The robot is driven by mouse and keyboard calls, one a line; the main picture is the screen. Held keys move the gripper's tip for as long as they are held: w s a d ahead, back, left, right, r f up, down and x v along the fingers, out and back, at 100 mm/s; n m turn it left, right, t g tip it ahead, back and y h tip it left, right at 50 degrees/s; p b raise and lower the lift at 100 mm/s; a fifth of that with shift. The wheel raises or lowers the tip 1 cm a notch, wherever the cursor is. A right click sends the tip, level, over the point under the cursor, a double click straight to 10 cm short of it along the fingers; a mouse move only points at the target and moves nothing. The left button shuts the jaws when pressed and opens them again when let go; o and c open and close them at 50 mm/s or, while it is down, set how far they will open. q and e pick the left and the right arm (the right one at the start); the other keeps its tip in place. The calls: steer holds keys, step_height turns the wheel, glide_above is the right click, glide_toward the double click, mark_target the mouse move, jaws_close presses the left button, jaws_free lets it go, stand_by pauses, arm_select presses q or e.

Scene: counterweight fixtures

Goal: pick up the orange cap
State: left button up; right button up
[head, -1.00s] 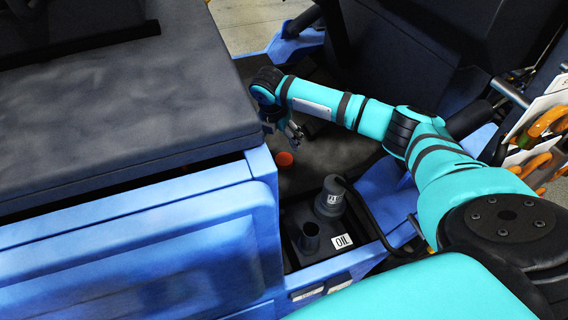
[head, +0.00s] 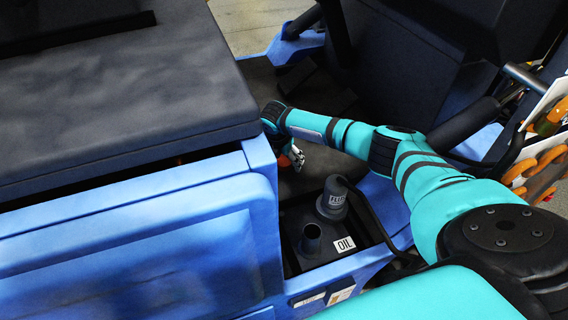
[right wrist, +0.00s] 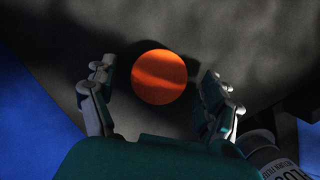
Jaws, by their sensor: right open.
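The orange cap (right wrist: 159,77) is a round disc on a dark grey surface in the right wrist view. My right gripper (right wrist: 160,88) is open, with one finger on each side of the cap and a visible gap on both sides. In the head view the right gripper (head: 296,158) is low over the dark floor area, and only a sliver of the orange cap (head: 284,161) shows beside it. My left gripper is not in view.
A black oil unit (head: 312,238) with an OIL label and a capped cylinder (head: 333,198) stands close to the right arm. The blue body panel (head: 150,235) and dark seat cushion (head: 120,90) rise on the left. Orange-handled tools (head: 540,165) hang at the right.

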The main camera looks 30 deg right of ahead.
steer(key=shift+f, duration=0.1)
steer(key=c, duration=1.1)
steer(key=shift+o, duration=0.2)
